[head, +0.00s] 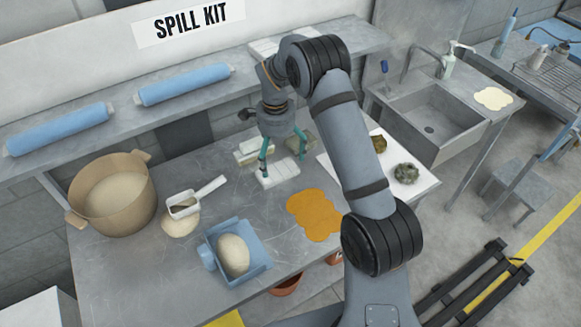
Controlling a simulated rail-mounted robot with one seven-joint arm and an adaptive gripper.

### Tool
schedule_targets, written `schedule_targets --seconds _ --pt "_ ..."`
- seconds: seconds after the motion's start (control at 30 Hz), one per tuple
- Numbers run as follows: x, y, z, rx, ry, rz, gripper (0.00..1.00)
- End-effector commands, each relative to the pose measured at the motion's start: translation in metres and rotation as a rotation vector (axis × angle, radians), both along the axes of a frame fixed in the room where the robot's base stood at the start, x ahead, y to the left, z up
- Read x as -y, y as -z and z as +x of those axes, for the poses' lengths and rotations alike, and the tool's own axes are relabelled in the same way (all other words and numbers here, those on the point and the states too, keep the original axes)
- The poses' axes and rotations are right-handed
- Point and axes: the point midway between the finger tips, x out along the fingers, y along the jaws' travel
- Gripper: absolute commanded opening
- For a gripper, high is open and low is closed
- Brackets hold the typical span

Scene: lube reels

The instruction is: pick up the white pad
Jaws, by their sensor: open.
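A small white pad (280,175) lies flat on the grey worktop, with thin lines across its top. My gripper (284,165) is open, with its two teal fingers pointing down at the pad, one near its left side and one near its right. The fingertips are very close to the pad; I cannot tell whether they touch it. The arm's wrist hides part of the area behind.
Pale blocks (250,152) and a greenish pad (301,147) lie close behind the gripper. An orange spill (314,213), a blue dustpan (258,261), a scoop (184,206) and a tan pot (112,200) are on the worktop. A sink (430,118) stands right.

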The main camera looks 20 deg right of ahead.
Motion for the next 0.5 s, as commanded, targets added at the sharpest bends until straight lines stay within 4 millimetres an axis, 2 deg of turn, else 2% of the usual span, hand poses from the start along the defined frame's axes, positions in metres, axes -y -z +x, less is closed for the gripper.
schedule_targets --seconds 0.23,0.5 --pt "-0.001 0.022 -0.002 -0.005 0.0 0.001 0.97" --pt "0.0 0.063 -0.001 -0.005 0.001 0.0 0.97"
